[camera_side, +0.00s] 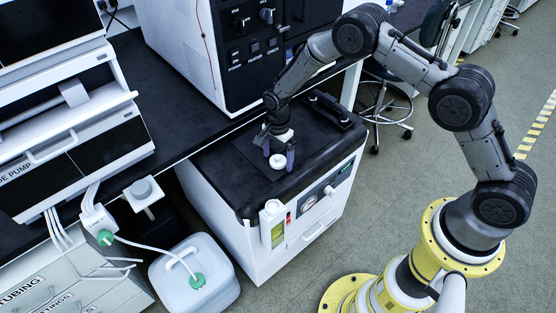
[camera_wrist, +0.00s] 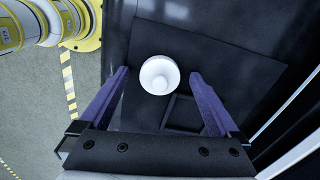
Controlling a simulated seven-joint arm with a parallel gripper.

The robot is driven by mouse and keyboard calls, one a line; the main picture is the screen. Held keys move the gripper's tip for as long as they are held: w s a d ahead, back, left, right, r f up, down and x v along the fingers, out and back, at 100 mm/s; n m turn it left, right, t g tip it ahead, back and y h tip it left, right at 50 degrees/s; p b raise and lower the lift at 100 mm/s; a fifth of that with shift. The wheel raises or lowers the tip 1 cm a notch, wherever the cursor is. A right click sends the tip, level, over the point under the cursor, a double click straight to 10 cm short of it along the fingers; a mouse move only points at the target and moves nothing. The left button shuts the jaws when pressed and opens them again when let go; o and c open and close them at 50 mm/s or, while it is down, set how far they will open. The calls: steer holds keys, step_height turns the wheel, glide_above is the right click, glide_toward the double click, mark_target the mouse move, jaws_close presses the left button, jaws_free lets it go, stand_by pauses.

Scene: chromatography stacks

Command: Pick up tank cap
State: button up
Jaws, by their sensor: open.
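The tank cap (camera_side: 278,161) is a small round white piece on the black top of a white cabinet unit. In the wrist view the white cap (camera_wrist: 159,75) shows from above, with a raised round middle, between and a little beyond the tips of the two purple fingers. My gripper (camera_side: 279,157) is just above or around the cap in the side view; the exact height gap is hard to tell. In the wrist view my gripper (camera_wrist: 160,73) is open, with clear space between the cap and each finger.
The cap lies on a dark square mat (camera_wrist: 215,60) with a square recess (camera_wrist: 182,112) beside it. A black handle (camera_side: 329,110) stands at the back of the cabinet top. A white bottle (camera_side: 272,222) is at its front. A large instrument (camera_side: 185,50) stands behind left.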

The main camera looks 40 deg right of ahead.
steer(key=shift+c, duration=0.3)
steer(key=c, duration=1.4)
steer(key=shift+o, duration=0.2)
steer(key=shift+r, duration=0.15)
